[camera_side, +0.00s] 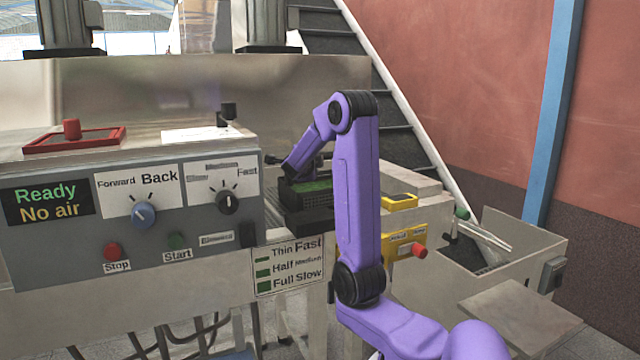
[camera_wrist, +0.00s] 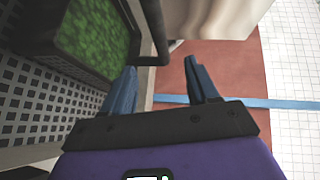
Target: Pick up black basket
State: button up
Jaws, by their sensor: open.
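The black basket (camera_side: 316,198) stands on the machine between the grey control panel and my upright arm link, with green contents showing inside. My gripper (camera_side: 283,163) is at its upper left side in the side view. The wrist view shows part of the basket's dark rim and green contents at upper left, and a black handle-like bar (camera_wrist: 154,32) just beyond my fingertips. My gripper (camera_wrist: 161,66) is open there, with nothing visible between its two blue fingers. A grey perforated wall lies left of the fingers. My arm hides part of the basket in the side view.
The grey control panel (camera_side: 130,215) with knobs and buttons is left of the basket. A yellow box with a red button (camera_side: 419,251) is at right. A metal bin (camera_side: 520,246) stands farther right, with stairs (camera_side: 400,130) behind.

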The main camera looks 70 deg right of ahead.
jog(key=shift+w+x, duration=0.15)
jog(key=shift+x, duration=3.95)
jog(key=shift+w+x, duration=0.15)
jog(key=shift+x, duration=3.95)
jog(key=shift+a+f, duration=0.1)
jog(key=shift+f, duration=0.05)
grip_shut()
